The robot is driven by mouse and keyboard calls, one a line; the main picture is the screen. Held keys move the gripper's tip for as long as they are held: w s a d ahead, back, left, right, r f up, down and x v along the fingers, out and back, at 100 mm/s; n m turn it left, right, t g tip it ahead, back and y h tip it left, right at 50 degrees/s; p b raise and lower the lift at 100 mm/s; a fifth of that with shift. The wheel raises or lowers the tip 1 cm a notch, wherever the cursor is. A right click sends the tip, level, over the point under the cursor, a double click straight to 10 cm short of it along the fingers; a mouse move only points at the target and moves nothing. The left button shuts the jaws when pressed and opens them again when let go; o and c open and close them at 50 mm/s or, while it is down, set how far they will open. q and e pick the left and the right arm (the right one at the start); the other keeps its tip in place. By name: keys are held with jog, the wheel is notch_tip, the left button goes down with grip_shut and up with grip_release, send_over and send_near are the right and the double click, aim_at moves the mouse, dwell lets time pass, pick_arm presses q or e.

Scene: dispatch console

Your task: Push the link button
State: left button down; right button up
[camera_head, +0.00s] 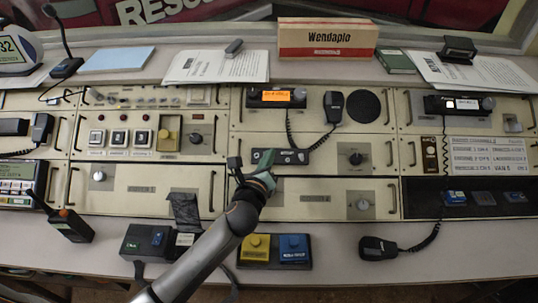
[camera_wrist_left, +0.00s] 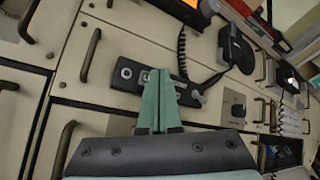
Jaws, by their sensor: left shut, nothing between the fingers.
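My left gripper (camera_head: 264,160) reaches up from the bottom of the head view to the middle of the console. Its green fingers are shut with nothing between them, and they also show in the left wrist view (camera_wrist_left: 160,78). The fingertips overlap a dark control strip (camera_head: 294,157) with several small round buttons, which also shows in the wrist view (camera_wrist_left: 126,73). Part of the strip is hidden behind the fingers. I cannot read which button is the link button, nor tell whether the fingertips touch the strip. My right gripper is not in view.
A radio with an orange display (camera_head: 277,96) and a corded handset (camera_head: 334,106) sit above the strip. A yellow button box (camera_head: 255,248) and a blue one (camera_head: 294,248) stand on the front ledge. A black microphone (camera_head: 378,248) lies at the right.

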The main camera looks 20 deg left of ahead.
pick_arm(q)
jog(key=shift+w+f, duration=0.15)
jog(key=shift+f, duration=0.1)
dwell(0.3)
jog(key=shift+r, duration=0.1)
jog(key=shift+s+r+p, duration=0.25)
jog(key=shift+r+p, duration=0.15)
jog(key=shift+p, duration=0.3)
jog(key=s+d+r+p, duration=0.1)
jog(key=s+r+p, duration=0.2)
jog(key=r+p, duration=0.2)
jog(key=shift+p, duration=0.35)
jog(key=shift+s, duration=0.1)
dwell(2.0)
